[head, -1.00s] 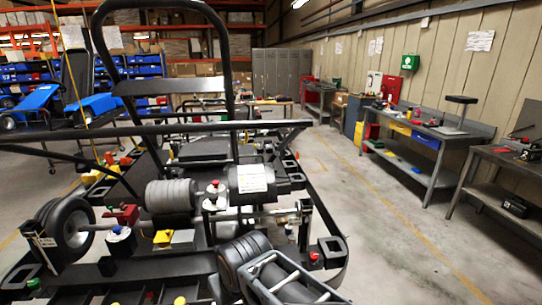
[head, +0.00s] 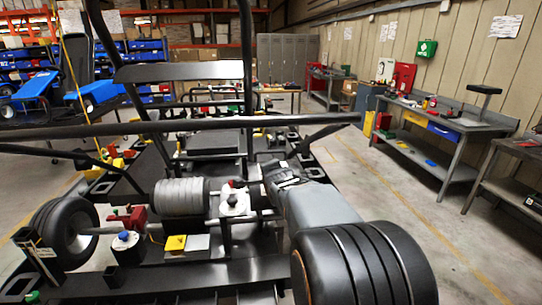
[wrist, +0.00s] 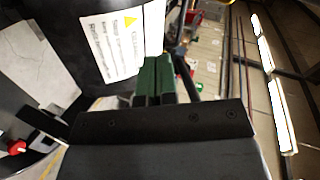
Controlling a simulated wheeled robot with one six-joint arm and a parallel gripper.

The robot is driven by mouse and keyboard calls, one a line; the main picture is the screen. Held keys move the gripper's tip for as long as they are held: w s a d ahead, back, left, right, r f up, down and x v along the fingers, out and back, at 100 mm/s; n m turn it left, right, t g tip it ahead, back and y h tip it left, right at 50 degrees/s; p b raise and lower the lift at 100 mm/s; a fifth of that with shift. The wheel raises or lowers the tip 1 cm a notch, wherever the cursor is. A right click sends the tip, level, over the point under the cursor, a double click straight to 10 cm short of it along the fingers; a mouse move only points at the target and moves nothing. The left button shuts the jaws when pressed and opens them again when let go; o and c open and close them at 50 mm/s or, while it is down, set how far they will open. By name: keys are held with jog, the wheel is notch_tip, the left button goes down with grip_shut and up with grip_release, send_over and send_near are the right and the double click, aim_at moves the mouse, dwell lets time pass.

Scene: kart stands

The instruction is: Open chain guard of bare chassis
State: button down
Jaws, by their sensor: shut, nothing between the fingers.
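The bare chassis is the black kart frame (head: 200,275) on a stand in the foreground of the head view. In the wrist view a dark casing (wrist: 75,50) with a white warning label (wrist: 115,45) fills the upper left; it looks like the chain guard, though I cannot be sure. My gripper (wrist: 157,65) shows as two green fingers pressed together with nothing between them, close to the label's lower right; I cannot tell if they touch it. In the head view my gripper (head: 282,170) is over the chassis's right side, and the labelled casing is hidden behind my arm.
A long black bar (head: 180,127) crosses above the chassis, with an upright black hoop behind it. A wheel (head: 68,230) is at the left end of the axle. A workbench (head: 440,135) stands along the right wall. The floor (head: 395,215) between is clear.

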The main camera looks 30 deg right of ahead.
aim_at(270, 152)
jog(key=w+d+m+p, duration=0.1)
jog(key=w+d, duration=0.2)
jog(key=w, duration=0.1)
jog(key=w+d+f+m+p, duration=0.1)
jog(key=w+d+p, duration=0.1)
jog(key=w, duration=0.3)
jog(key=w+d+t+p, duration=0.1)
jog(key=w+d, duration=0.3)
jog(key=shift+w+d+f+m+h, duration=0.25)
jog(key=shift+w+m+h, duration=0.05)
jog(key=shift+m+h, duration=0.1)
